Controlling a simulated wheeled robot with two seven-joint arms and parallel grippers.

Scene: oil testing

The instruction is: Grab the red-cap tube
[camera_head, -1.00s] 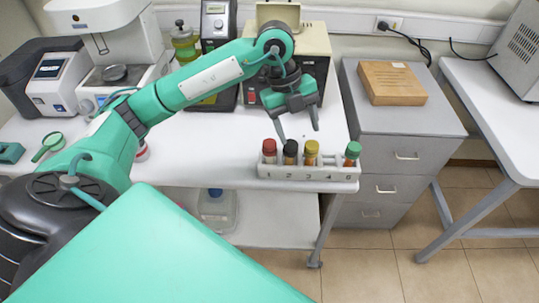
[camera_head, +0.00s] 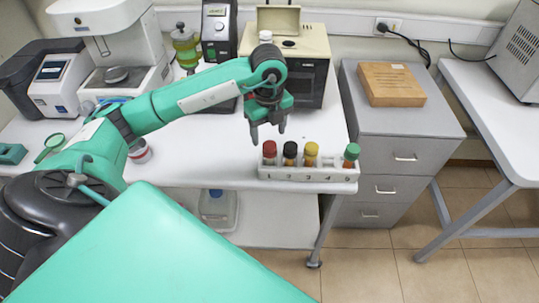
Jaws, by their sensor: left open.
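The red-cap tube (camera_head: 269,151) stands upright in the leftmost numbered place of a white rack (camera_head: 307,173). The rack sits at the front right edge of the white table. Beside the red-cap tube stand a black-cap tube (camera_head: 290,152), a yellow-cap tube (camera_head: 311,153) and, at the right end, a green-cap tube (camera_head: 350,155), which leans slightly. My left gripper (camera_head: 268,136) is open and empty, fingers pointing down, just above and behind the red cap. Whether it touches the cap cannot be told. My right gripper is not in view.
Behind my left arm are a beige-topped device (camera_head: 307,45), a dark instrument (camera_head: 218,30) and a green bottle (camera_head: 184,45). The table front left of the rack is clear.

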